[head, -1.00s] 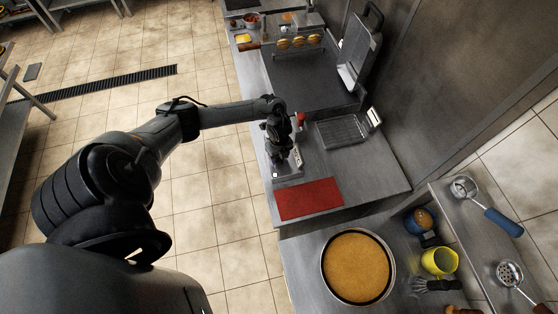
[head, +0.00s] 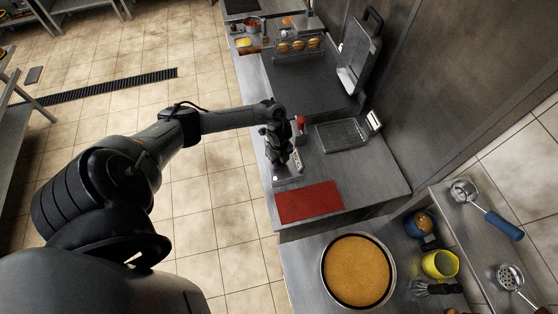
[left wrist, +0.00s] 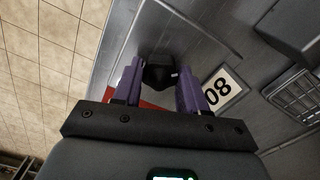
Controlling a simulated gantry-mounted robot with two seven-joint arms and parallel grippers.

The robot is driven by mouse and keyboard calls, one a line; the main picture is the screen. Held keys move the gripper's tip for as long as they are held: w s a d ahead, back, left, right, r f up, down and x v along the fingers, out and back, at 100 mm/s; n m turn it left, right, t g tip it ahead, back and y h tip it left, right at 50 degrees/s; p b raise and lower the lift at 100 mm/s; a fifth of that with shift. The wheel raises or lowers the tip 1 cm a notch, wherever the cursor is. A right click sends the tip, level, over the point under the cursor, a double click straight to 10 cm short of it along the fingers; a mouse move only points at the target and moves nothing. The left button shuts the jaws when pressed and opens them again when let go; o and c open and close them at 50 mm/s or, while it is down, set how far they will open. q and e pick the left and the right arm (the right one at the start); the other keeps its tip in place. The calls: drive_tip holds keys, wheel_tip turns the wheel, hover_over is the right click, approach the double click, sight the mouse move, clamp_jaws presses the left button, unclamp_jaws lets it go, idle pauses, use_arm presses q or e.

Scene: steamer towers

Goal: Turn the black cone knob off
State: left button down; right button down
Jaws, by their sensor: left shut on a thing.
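The black cone knob (left wrist: 158,72) shows in the left wrist view between the two purple fingers of my left gripper (left wrist: 157,88). The fingers are shut on it from both sides. Its lower part is hidden by the gripper. In the head view my left gripper (head: 281,163) points down over the front edge of the steel counter, and the knob cannot be made out there. My right gripper is in neither view.
A label reading 08 (left wrist: 221,89) is beside the fingers. A red mat (head: 309,202) lies just in front of the gripper on the counter. A wire basket (head: 341,135) and a dark griddle (head: 305,83) are behind it. A round cake pan (head: 357,270) stands nearer.

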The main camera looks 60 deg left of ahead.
use_arm(q)
drive_tip(key=n+p, duration=0.3)
drive_tip(key=n, duration=0.1)
drive_tip(key=shift+r+n+p, duration=0.2)
drive_tip(key=shift+n+p, duration=0.1)
drive_tip(key=shift+p, duration=0.05)
drive_tip(key=shift+f+n+p, duration=0.15)
drive_tip(key=shift+n+p, duration=0.2)
drive_tip(key=shift+n, duration=0.35)
drive_tip(key=shift+f, duration=0.1)
